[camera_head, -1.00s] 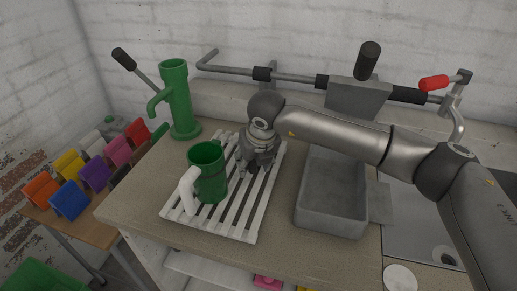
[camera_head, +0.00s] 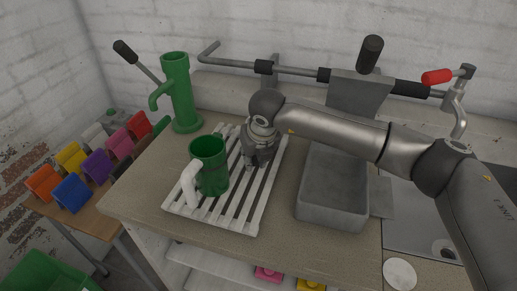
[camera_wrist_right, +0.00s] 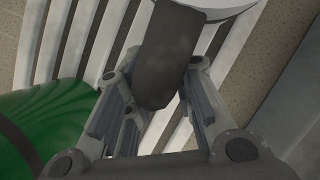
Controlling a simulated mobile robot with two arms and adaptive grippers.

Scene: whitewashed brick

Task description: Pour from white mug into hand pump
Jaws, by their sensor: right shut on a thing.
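The green hand pump (camera_head: 181,98) stands upright at the back left of the counter, its spout pointing left and its black-gripped lever raised. My right gripper (camera_head: 257,158) is low over the white slatted rack, right of a green mug (camera_head: 209,168) with a white handle. In the right wrist view my right gripper (camera_wrist_right: 160,105) is shut on a dark grey handle (camera_wrist_right: 168,55). This handle meets a pale rounded body (camera_wrist_right: 228,8), apparently the white mug, mostly cut off at the top. In the head view that mug is hidden behind the gripper. My left gripper is out of view.
The white slatted rack (camera_head: 227,214) lies on the beige counter. A grey basin (camera_head: 331,213) is right of it, under my right arm. A colourful row of holders stands on a lower table at left. Counter around the pump's front is clear.

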